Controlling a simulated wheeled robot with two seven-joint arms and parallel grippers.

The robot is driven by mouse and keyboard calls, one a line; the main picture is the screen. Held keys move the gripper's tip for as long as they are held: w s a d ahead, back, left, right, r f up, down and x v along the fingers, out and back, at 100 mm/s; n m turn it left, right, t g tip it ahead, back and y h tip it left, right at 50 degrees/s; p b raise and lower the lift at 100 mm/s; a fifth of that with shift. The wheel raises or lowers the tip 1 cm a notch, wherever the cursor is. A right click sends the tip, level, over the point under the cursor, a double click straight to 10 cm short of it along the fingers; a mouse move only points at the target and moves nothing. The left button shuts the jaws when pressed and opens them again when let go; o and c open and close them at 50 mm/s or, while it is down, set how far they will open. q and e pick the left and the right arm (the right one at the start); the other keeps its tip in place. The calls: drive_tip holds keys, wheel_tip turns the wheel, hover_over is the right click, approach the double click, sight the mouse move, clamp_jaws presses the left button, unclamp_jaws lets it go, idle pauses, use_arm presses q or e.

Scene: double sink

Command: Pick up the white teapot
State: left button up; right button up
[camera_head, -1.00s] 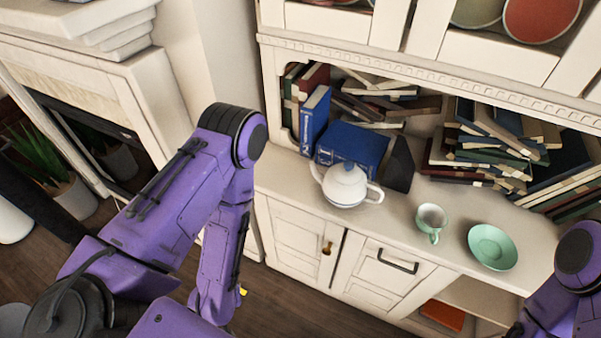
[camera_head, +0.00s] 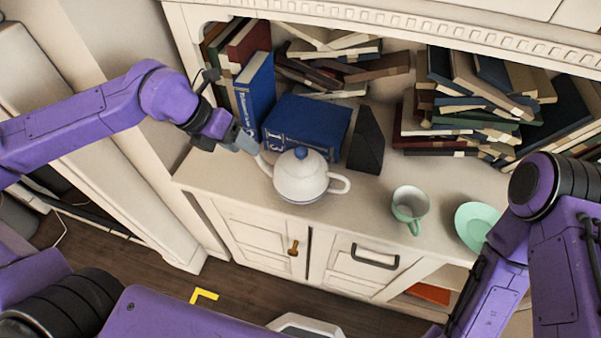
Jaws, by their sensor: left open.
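A blue book (camera_head: 255,92) stands behind the left gripper, and a blue box-like book (camera_head: 305,125) lies behind the teapot. A dark bookend (camera_head: 367,140) is beside it. A green-white cup (camera_head: 410,203) and green saucer (camera_head: 474,224) are to the right. Stacked books fill the shelf.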

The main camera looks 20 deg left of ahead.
use_arm(q)
drive_tip(key=x, duration=0.6)
drive_tip(key=shift+w+a+f, duration=0.2)
drive_tip(key=shift+f, duration=0.3)
drive_tip(key=shift+r+p, duration=0.15)
drive_tip(key=shift+p, duration=0.15)
clamp_jaws()
